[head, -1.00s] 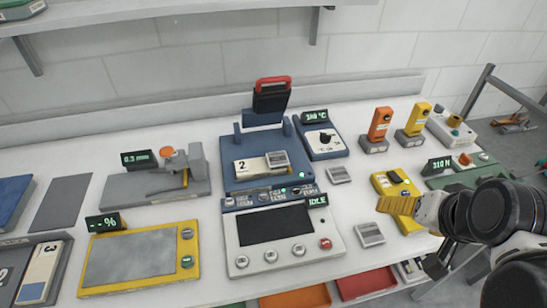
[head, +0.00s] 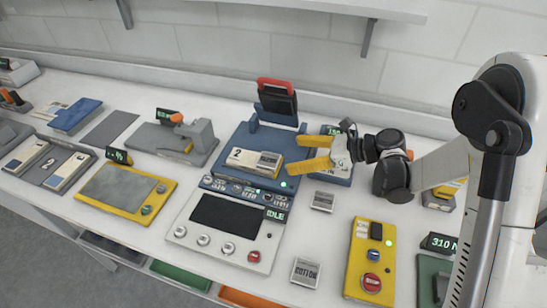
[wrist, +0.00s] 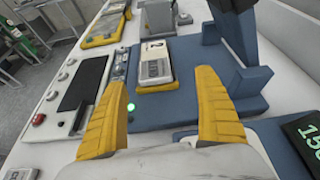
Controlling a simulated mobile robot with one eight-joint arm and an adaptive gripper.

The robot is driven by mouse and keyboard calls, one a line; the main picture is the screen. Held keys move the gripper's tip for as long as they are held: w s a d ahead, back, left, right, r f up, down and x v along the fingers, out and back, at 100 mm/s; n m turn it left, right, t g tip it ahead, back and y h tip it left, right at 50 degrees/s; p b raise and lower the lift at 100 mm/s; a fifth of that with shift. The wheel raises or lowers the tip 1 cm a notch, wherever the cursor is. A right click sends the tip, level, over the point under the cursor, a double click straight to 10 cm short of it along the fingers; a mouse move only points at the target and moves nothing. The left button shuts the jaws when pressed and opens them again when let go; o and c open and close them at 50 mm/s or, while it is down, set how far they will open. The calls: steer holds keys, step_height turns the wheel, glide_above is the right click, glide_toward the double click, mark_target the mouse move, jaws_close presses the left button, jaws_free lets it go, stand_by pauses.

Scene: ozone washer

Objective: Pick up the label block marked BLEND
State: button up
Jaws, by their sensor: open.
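A small grey label block (head: 268,160) lies on the cream cartridge marked 2 (head: 243,156), on the blue press (head: 225,170). In the wrist view the block (wrist: 153,68) sits on the cartridge, between and beyond my fingertips. Its word is too small to read. Another grey block (head: 322,201) lies on the table to the right, its word also unclear. A third block (head: 306,271) nearer the front reads COTTON. I cannot tell which is marked BLEND. My gripper (head: 294,154) has its yellow fingers apart and empty, just right of the block on the cartridge.
The press's raised dark head with a red handle (head: 276,88) stands behind the cartridge. A white control panel (head: 225,218) reading IDLE lies in front. A yellow button box (head: 370,262) is at the right. A grey device (head: 190,140) stands left of the press.

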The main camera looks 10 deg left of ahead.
mark_target(270, 159)
steer(key=x, duration=0.2)
steer(key=shift+s+a+f+b, duration=0.2)
steer(key=shift+a+f+b, duration=0.05)
steer(key=shift+a+b, duration=0.1)
steer(key=x, duration=0.1)
steer(key=b+x, duration=0.1)
steer(key=x, duration=0.1)
steer(key=b+x, duration=0.1)
steer(key=x, duration=0.1)
steer(key=shift+s+a+f, duration=0.2)
steer(key=shift+s+f, duration=0.05)
steer(key=shift+s, duration=0.1)
steer(key=shift+d+r, duration=0.1)
steer(key=shift+c, duration=0.2)
steer(key=c, duration=1.4)
